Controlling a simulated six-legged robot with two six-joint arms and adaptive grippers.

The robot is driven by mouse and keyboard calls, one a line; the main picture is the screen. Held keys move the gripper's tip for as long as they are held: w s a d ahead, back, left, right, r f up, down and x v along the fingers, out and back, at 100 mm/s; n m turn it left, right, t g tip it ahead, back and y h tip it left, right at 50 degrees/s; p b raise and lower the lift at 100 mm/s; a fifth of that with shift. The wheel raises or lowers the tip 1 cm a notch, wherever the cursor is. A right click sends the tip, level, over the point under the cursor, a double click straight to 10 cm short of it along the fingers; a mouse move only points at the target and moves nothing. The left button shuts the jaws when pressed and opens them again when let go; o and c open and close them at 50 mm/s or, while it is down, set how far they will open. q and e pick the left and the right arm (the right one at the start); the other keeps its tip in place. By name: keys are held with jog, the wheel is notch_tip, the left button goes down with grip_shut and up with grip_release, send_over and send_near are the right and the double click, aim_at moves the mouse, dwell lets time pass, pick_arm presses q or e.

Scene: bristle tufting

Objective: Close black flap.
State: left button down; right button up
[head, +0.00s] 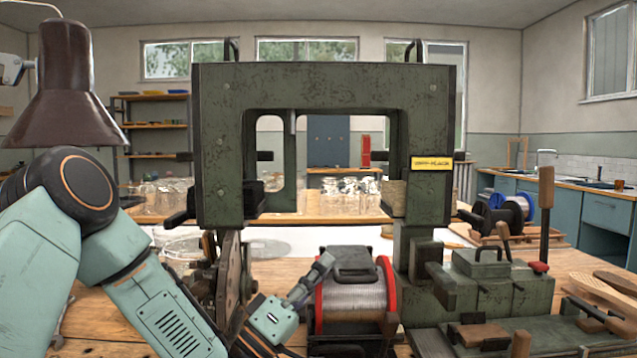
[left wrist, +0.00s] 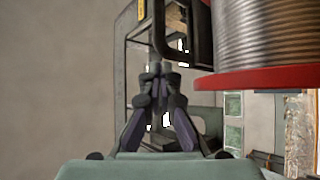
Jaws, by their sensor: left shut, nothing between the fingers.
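The black flap (head: 353,264), a dark panel with a raised grip, sits over the upper part of a wire spool (head: 352,300) with red rims. The lower front of the spool shows bare below it. I cannot tell how far the flap is tilted. My left gripper (head: 327,262) is shut and empty, with its tips by the left side of the flap. I cannot tell if they touch. In the left wrist view the closed fingers (left wrist: 161,72) point toward a dark frame (left wrist: 133,45), with the spool (left wrist: 265,40) to their right. My right gripper is not in view.
A large green machine frame (head: 325,85) stands behind the spool. A green block fixture (head: 500,285) with levers and a red knob stands to the right. A dark wheel-like part (head: 230,275) is close to my left forearm. Wooden pieces (head: 605,290) lie at far right.

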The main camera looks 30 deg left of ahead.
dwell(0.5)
pick_arm(q)
notch_tip(320, 180, up, 10)
dwell(0.6)
jog(key=shift+f, duration=0.15)
